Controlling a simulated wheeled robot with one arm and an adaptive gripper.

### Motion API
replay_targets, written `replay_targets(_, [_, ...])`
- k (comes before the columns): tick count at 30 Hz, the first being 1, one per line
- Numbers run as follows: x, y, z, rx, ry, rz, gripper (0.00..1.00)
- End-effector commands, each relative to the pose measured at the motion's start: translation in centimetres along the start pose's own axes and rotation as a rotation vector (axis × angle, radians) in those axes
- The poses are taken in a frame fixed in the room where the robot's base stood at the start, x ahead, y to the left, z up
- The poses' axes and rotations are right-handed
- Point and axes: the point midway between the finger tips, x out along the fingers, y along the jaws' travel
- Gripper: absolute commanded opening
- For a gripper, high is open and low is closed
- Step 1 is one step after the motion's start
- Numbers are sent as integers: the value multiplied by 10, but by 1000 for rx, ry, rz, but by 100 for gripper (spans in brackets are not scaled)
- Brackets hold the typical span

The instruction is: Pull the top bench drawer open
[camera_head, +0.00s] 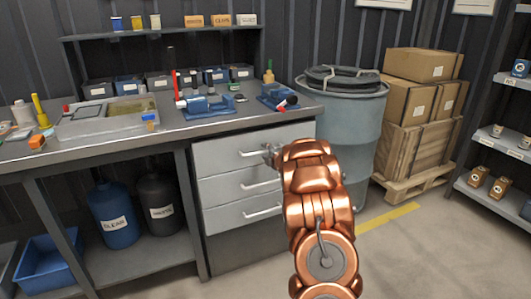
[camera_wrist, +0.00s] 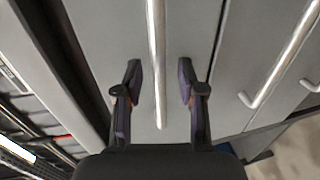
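The top bench drawer (camera_head: 222,156) is a grey front just under the bench top, and it looks shut, flush with the drawers below. Its bar handle (camera_head: 252,153) is seen partly, its right end hidden behind my gripper (camera_head: 270,155). In the wrist view the handle (camera_wrist: 156,40) runs up the picture between the two fingers of my gripper (camera_wrist: 159,85). The fingers are open, one on each side of the bar, with a visible gap on both sides. The top drawer's front (camera_wrist: 110,30) lies behind them. I cannot tell how deep the fingers reach past the bar.
Two lower drawers with bar handles (camera_head: 262,185) (camera_head: 263,212) sit below. The bench top (camera_head: 95,140) carries a tray, vises and bins. A blue-grey drum (camera_head: 350,130) stands close to the right of the drawers, behind my arm. Open floor (camera_head: 415,250) lies at the right front.

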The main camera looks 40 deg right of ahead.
Motion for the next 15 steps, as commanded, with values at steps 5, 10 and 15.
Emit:
replay_targets(5, [11,1,-1,0,1,2,39])
replay_targets(10, [12,2,0,-1,0,2,39])
replay_targets(15, [12,1,0,0,0,1,33])
